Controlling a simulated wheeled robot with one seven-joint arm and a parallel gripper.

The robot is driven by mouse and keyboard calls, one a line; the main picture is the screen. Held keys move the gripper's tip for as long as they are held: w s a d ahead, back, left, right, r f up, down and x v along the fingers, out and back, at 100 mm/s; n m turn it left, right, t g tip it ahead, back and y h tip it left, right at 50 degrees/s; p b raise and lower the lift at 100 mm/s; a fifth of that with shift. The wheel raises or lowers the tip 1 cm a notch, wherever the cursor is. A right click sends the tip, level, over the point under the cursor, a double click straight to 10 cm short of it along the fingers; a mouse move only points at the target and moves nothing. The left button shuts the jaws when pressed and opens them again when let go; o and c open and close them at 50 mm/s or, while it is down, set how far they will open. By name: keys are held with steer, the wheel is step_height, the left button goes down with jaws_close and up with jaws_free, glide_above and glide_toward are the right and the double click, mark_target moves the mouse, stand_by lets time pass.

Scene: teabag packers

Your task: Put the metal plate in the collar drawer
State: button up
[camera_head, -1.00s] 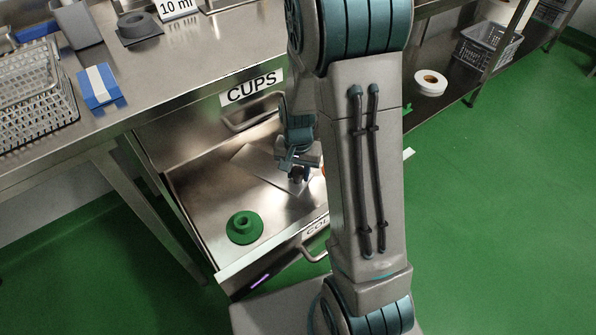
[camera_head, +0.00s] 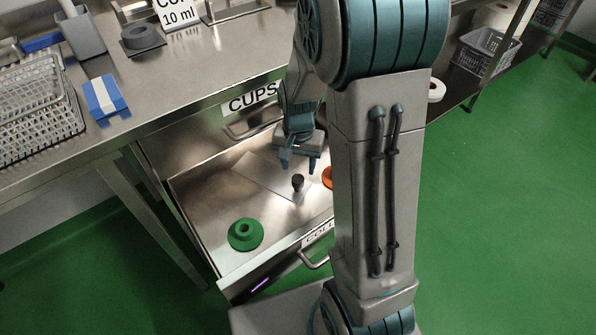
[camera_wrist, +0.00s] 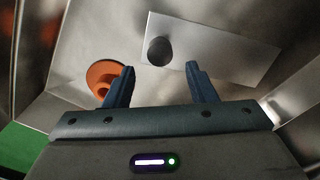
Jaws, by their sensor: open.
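The metal plate (camera_head: 262,178) is a flat grey sheet with a dark round knob (camera_head: 298,183). It lies inside the open collar drawer (camera_head: 205,200), on the drawer floor as far as I can see. In the wrist view the plate (camera_wrist: 220,48) and its knob (camera_wrist: 160,51) lie beyond my fingertips. My gripper (camera_head: 299,165) is open and empty above the plate. In the wrist view both fingers of my gripper (camera_wrist: 158,82) are spread apart, with nothing between them.
A green collar (camera_head: 245,235) sits in the drawer's front left. An orange collar (camera_head: 327,177) sits at the right, partly hidden by my arm. The cups drawer (camera_head: 250,105) is above.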

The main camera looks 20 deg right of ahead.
steer(key=s+a+r+n+t, duration=0.1)
steer(key=s+r+n, duration=0.5)
steer(key=s+r, duration=0.7)
steer(key=shift+s+a+r+t+p, duration=0.3)
steer(key=shift+s+p, duration=0.15)
steer(key=shift+s, duration=0.15)
stand_by(0.6)
